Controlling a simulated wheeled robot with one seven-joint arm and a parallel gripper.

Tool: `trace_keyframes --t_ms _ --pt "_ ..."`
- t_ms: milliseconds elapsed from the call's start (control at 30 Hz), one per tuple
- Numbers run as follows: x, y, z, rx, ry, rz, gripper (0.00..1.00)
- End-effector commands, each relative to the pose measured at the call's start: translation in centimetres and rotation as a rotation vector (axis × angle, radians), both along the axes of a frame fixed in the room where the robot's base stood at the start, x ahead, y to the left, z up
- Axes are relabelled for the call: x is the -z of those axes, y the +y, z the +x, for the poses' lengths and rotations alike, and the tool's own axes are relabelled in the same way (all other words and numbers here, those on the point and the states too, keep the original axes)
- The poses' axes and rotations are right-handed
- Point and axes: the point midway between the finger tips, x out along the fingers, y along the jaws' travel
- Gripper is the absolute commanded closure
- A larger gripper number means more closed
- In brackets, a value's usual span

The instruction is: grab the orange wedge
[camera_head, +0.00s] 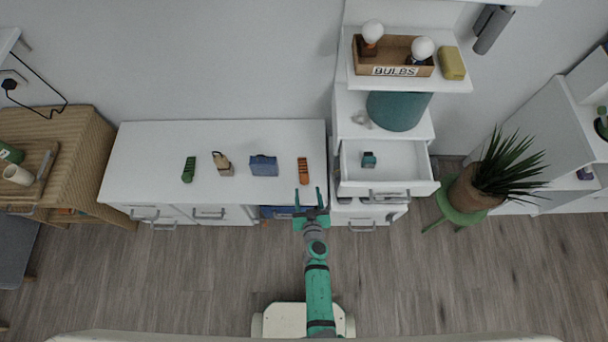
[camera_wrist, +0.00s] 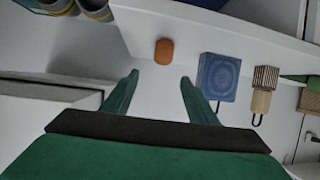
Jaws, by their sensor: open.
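The orange wedge (camera_head: 303,171) lies on the white desk near its right end and front edge. It also shows in the wrist view (camera_wrist: 164,51), ahead of and between the fingers. My gripper (camera_head: 310,197) is open and empty, at the desk's front edge just short of the wedge. In the wrist view the two green fingers (camera_wrist: 158,95) are spread apart, with a gap between their tips and the wedge. Nothing hides the wedge in either view.
A blue box (camera_head: 263,166), a tan block-like item (camera_head: 222,164) and a green piece (camera_head: 189,169) stand left of the wedge. An open drawer (camera_head: 385,190) juts out close on the right, with a small dark teal object (camera_head: 369,159) inside. The desk (camera_head: 140,150) is otherwise clear.

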Motion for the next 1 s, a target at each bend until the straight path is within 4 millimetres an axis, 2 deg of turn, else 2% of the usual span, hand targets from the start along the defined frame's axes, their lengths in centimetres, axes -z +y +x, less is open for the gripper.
trace_keyframes --t_ms 400,767,1000 --pt "1.9 0.4 4.6 0.006 0.001 0.004 0.47" --pt "2.5 0.5 6.2 0.008 0.0 0.003 0.47" --pt "3.4 0.8 8.2 0.01 0.0 0.003 0.47"
